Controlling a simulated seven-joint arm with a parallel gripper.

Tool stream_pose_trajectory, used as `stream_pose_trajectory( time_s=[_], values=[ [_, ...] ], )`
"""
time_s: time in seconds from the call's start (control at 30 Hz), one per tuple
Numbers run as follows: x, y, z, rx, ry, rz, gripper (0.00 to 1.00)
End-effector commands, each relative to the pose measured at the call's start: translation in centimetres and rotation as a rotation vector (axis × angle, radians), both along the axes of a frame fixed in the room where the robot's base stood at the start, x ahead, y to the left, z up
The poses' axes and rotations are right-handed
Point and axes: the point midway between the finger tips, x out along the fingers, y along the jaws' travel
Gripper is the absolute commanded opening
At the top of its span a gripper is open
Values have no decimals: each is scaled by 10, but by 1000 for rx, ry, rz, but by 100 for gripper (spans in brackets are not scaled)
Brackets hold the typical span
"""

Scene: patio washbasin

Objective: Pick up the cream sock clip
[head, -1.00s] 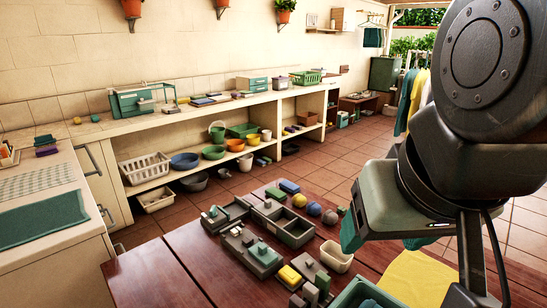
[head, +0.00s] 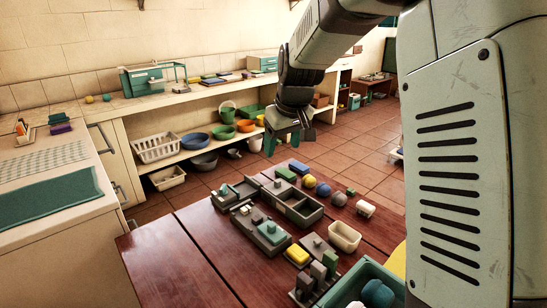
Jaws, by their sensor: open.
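A small cream piece (head: 365,208) lies on the red-brown table, right of the coloured balls and behind the cream bin; it may be the cream sock clip, but it is too small to be sure. My gripper (head: 289,142) hangs in the air beyond the table's far side in the picture, with its teal fingers pointing down. Its fingers are apart with nothing between them. It is up and to the left of the cream piece, well clear of it.
My arm covers the right side. Shelves with bowls and baskets (head: 157,147) stand behind. The table's left part is bare.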

Motion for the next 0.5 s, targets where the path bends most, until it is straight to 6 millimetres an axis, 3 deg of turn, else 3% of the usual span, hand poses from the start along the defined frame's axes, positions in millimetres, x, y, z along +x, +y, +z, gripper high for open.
stream_pose_trajectory(
  time_s=[0.03,0.1,0.3,0.4,0.5],
  values=[
    [18,12,-27,5,16,32,66],
    [40,28,-58,13,24,72,66],
    [82,66,-150,40,40,164,66],
    [92,77,-185,51,45,191,66],
    [97,84,-206,58,46,206,66]
  ],
)
